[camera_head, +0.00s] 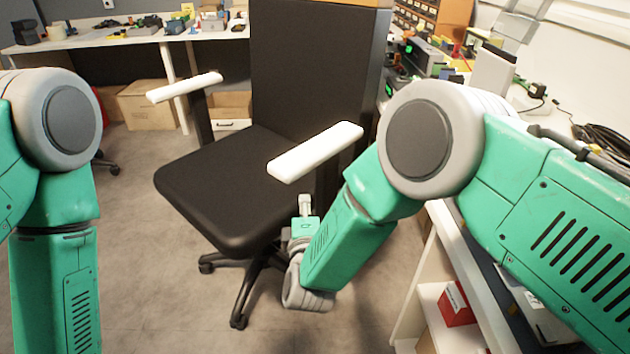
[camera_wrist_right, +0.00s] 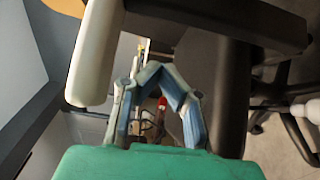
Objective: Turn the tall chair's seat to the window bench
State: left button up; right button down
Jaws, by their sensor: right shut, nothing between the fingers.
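The tall black office chair has its seat (camera_head: 215,190) toward the lower left in the head view, with the high backrest (camera_head: 310,75) behind it. It has two white-topped armrests; the nearer armrest (camera_head: 315,150) also shows in the right wrist view (camera_wrist_right: 95,55). My right gripper (camera_head: 305,203) is beside the seat's right side, below the nearer armrest. Its fingers (camera_wrist_right: 158,75) are shut and empty; I cannot tell whether they touch the chair. My left arm shows at the left, but its gripper is out of view. Which bench is the window bench is unclear.
A white bench (camera_head: 215,33) with small items runs along the back left. Cardboard boxes (camera_head: 150,105) stand below it. A cluttered bench with white shelving (camera_head: 435,300) is close on the right, holding a red box (camera_head: 458,304). Floor left of the chair is clear.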

aim_at(315, 172)
jog(key=w+d, duration=0.1)
jog(key=w, duration=0.2)
jog(key=w+b, duration=0.1)
jog(key=w, duration=0.1)
jog(key=w+d+b, duration=0.1)
jog(key=w, duration=0.2)
jog(key=shift+w+d, duration=0.3)
